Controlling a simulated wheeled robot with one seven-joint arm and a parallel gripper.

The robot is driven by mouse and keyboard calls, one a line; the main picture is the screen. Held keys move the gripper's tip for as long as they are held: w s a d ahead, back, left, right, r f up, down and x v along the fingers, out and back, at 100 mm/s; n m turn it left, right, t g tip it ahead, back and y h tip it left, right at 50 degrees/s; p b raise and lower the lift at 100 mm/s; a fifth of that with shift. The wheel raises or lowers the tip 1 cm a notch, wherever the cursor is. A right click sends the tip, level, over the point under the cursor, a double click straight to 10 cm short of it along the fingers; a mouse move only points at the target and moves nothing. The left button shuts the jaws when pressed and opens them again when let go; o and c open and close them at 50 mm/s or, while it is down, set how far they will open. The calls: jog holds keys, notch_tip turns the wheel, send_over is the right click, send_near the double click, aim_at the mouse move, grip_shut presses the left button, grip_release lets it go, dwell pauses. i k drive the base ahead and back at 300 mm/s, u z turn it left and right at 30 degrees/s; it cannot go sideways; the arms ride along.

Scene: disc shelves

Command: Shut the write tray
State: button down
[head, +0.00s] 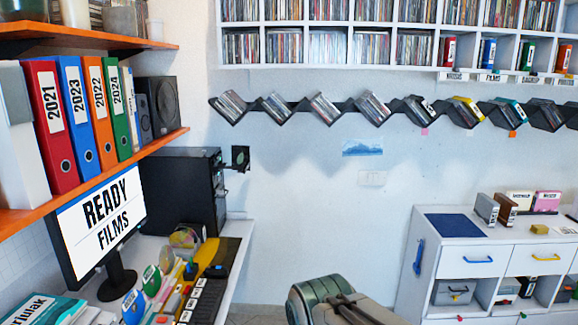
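A black computer tower (183,190) stands on the white desk behind the monitor, with its front towards the right. A small black square piece (241,158) with a dark round shape on it shows just right of the tower's upper front edge. It looks like a drive tray standing out, but its join to the tower is too small to make out. I cannot read any "write" label on it. My gripper is not in view.
The monitor (100,222) reads "READY FILMS". An orange shelf (150,148) with binders and a speaker overhangs the desk. A white drawer cabinet (430,270) stands at right. Slanted disc holders (323,109) line the wall.

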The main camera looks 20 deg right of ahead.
aim_at(228, 167)
jog(key=z, duration=0.6)
jog(key=i, duration=0.8)
jog(key=z, duration=0.5)
jog(key=i, duration=1.3)
jog(key=u, duration=1.05)
jog(key=i, duration=0.65)
jog(key=u, duration=0.5)
